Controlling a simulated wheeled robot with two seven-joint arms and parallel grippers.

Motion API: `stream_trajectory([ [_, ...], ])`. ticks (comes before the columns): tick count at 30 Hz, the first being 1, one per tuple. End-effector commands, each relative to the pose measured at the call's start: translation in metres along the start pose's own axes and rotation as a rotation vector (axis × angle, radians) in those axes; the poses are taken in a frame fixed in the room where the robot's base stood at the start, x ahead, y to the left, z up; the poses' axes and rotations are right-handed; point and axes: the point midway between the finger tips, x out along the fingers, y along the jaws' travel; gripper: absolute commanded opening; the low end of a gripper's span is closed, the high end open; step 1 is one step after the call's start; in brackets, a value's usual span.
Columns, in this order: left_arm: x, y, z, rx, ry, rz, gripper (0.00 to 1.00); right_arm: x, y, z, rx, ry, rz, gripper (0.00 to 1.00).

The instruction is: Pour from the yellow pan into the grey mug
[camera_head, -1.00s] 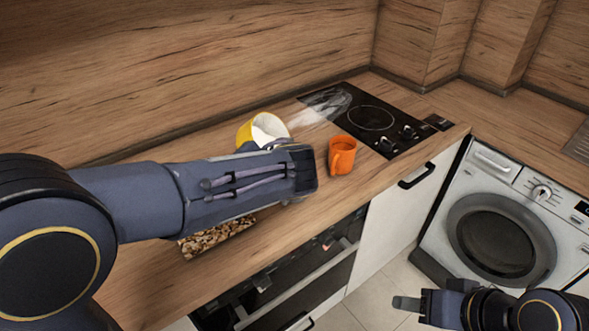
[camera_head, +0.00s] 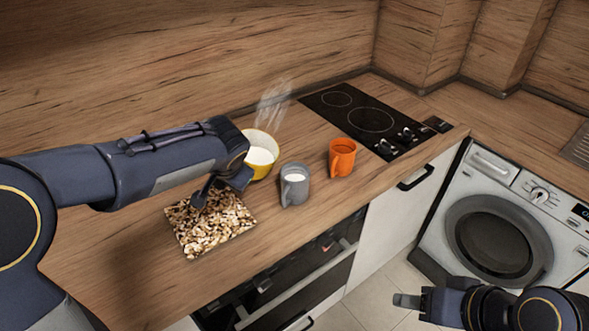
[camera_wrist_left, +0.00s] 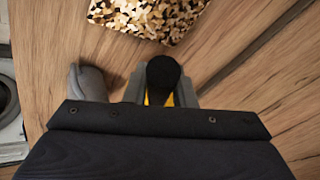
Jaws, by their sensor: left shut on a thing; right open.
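The yellow pan (camera_head: 258,168) is left of the grey mug in the head view, close to level, with white contents and steam above it. My left gripper (camera_head: 232,180) is shut on its dark handle, whose end (camera_wrist_left: 163,72) shows between the fingers in the left wrist view. I cannot tell whether the pan touches the counter. The grey mug (camera_head: 296,192) stands upright on the counter with white contents inside. It also shows in the left wrist view (camera_wrist_left: 88,85). My right gripper (camera_head: 408,302) is open and empty at the lower right, away from the counter.
An orange mug (camera_head: 342,158) stands right of the grey mug. A black hob (camera_head: 370,118) lies beyond it. A pebble-patterned board or mat (camera_head: 208,228) lies on the counter (camera_head: 150,275) below my left gripper. A washing machine (camera_head: 500,238) stands at the right.

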Motion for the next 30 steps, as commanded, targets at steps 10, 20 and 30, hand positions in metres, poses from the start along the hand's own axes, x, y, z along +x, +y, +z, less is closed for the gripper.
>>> stream_trajectory([
  [10, 0.018, -0.029, 0.006, -0.091, -0.005, 0.217, 0.00, -0.032, -0.015, -0.017, 0.000, 0.000, 0.000, 0.52],
  [20, 0.035, -0.039, 0.012, -0.139, -0.006, 0.354, 0.00, -0.043, -0.019, -0.022, 0.000, 0.000, 0.000, 0.52],
  [30, 0.038, -0.040, 0.013, -0.148, -0.002, 0.387, 0.00, -0.044, -0.020, -0.022, 0.000, 0.000, 0.000, 0.52],
])
